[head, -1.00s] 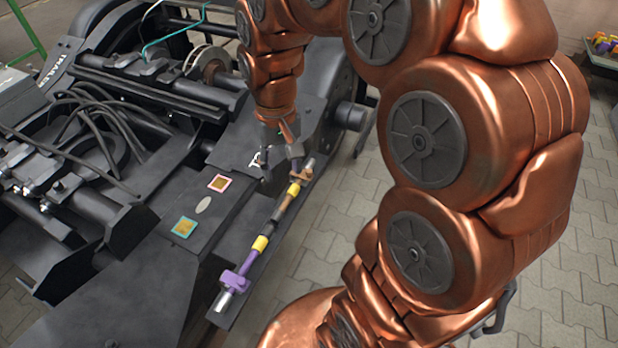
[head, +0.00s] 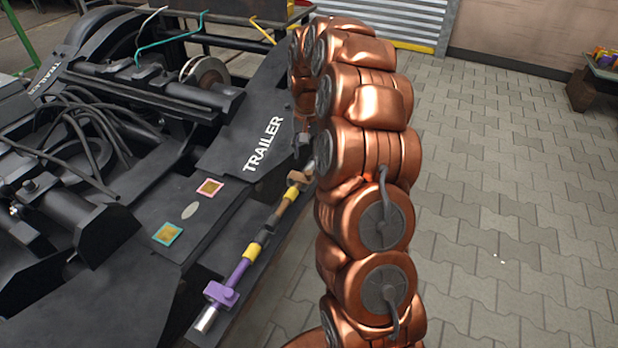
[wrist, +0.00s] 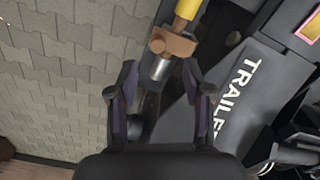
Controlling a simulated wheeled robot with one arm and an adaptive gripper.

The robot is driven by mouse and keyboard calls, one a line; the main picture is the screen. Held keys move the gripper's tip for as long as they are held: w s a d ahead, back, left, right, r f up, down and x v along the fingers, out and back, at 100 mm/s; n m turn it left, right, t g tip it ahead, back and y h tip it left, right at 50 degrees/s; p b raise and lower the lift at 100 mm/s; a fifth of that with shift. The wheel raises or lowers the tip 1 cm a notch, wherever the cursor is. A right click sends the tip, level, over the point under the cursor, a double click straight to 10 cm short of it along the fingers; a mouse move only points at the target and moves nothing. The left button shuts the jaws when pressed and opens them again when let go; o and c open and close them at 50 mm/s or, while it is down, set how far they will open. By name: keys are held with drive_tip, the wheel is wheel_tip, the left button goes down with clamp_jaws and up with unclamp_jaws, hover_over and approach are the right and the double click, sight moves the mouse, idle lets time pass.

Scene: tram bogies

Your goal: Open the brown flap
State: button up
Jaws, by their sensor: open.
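The brown flap (head: 300,179) is a small brown block at the far end of a rod along the bogie's edge. In the wrist view the brown flap (wrist: 174,44) lies just beyond the fingertips, with a bare metal rod end below it. My gripper (wrist: 163,84) is open and empty, its two dark fingers on either side of that rod end. I cannot tell the height between them. In the head view my gripper (head: 303,148) is small, dark and partly hidden by my arm. I cannot tell whether it touches the flap.
The rod (head: 269,228) has yellow bands and a purple flap (head: 221,293) at its near end. A dark plate marked TRAILER (head: 262,144) adjoins it. Pink-edged (head: 209,188) and teal-edged (head: 167,234) squares lie on the bogie. Paved floor (head: 500,230) is clear at right.

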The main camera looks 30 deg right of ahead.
sight(308, 173)
drive_tip(key=shift+w+d+f, duration=0.1)
drive_tip(key=shift+d+f, duration=0.2)
drive_tip(key=shift+f, duration=0.25)
wheel_tip(308, 173, down, 7)
drive_tip(key=shift+f+b, duration=0.2)
drive_tip(key=shift+b, duration=0.25)
clamp_jaws()
drive_tip(key=shift+r, duration=0.1)
